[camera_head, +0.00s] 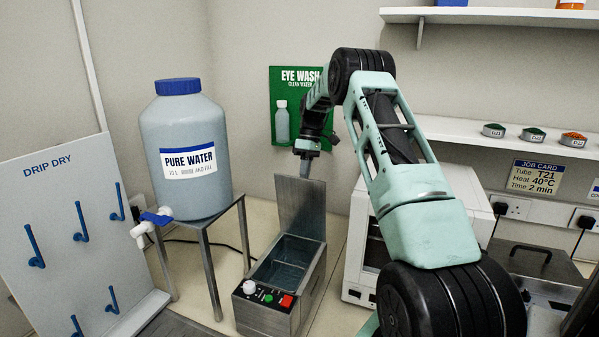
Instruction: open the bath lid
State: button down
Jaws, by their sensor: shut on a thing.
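The bath (317,277) is a small steel box with a white knob, a green button and a red switch on its front. Its lid (302,208) stands about upright at the far side, and the blue-grey inside of the bath shows. My gripper (305,170) is at the top of the lid, pointing down, and is shut on the lid. The exact grip on the lid is too small to see clearly.
A big pure water bottle (180,135) with a white tap stands on a metal stand (205,275) to the left. A drip dry board (75,180) with blue pegs is further left. A white cabinet (360,235) stands close on the right.

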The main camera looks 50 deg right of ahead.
jog(key=shift+w+d+f+g+y+p, duration=0.2)
jog(key=shift+d+f+y+p, duration=0.2)
jog(key=shift+d+p, duration=0.25)
jog(key=shift+w+d+f+g+y+p, duration=0.15)
jog(key=shift+w+d+f+y+p, duration=0.1)
jog(key=shift+d+y+p, duration=0.35)
jog(key=shift+w+d+f+g+y+p, duration=0.2)
jog(key=shift+d+f+p, duration=0.2)
jog(key=shift+d, duration=0.5)
jog(key=c, duration=1.5)
grip_release()
jog(key=shift+w+r, duration=0.1)
jog(key=shift+r, duration=0.05)
jog(key=shift+r, duration=0.1)
